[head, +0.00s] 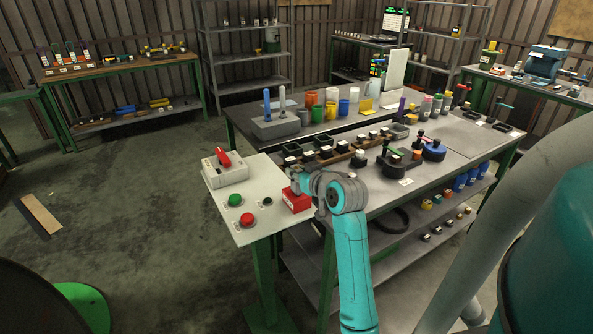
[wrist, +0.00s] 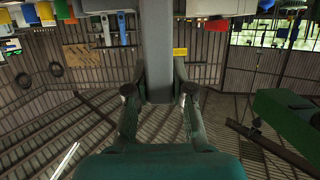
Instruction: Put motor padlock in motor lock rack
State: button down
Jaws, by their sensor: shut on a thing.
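My gripper (head: 300,180) is at the right edge of the pale control panel, close above a red box (head: 297,202). I cannot tell whether it touches the box. The red box may be the motor lock rack; its far side is hidden by my gripper. In the wrist view my gripper's two fingers (wrist: 159,92) are on either side of a grey block (wrist: 158,55), and they are shut on it. The block runs up out of the top of the picture. I cannot make out a padlock shape, so I cannot tell whether this is the motor padlock.
The control panel (head: 262,229) holds a grey switch box (head: 226,175) with a red lever, a green button (head: 234,200) and a red button (head: 247,219). The crowded workbench (head: 360,201) stands right of it. Open floor lies to the left.

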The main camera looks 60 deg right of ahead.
jog(key=shift+f, duration=0.25)
jog(key=c, duration=0.9)
grip_release()
jog(key=shift+s, duration=0.1)
jog(key=v, duration=1.2)
